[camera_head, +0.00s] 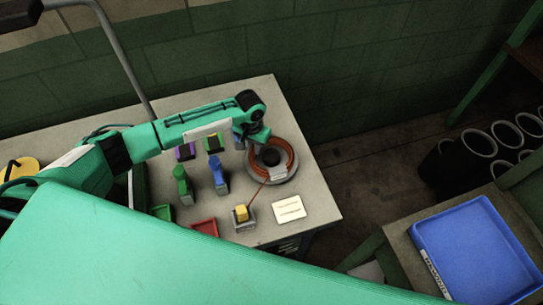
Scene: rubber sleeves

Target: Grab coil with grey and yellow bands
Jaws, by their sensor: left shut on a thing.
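A round coil (291,171) lies at the right end of the workbench. It shows as a reddish-brown ring with grey around it and a dark round centre; I cannot make out yellow bands. My left arm reaches over the bench from the left, and its gripper (259,137) points down at the coil's upper left edge. The left gripper is shut on the coil's edge, though its fingertips are small and partly hidden. My right gripper is not in view.
The workbench (322,214) also holds a blue tool (219,176), a green tool (181,185), a yellow block (241,212) on a grey base, a white card (289,209) and a red tray (205,228). A blue tray (470,250) stands lower right. Black tubes (465,160) stand beyond.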

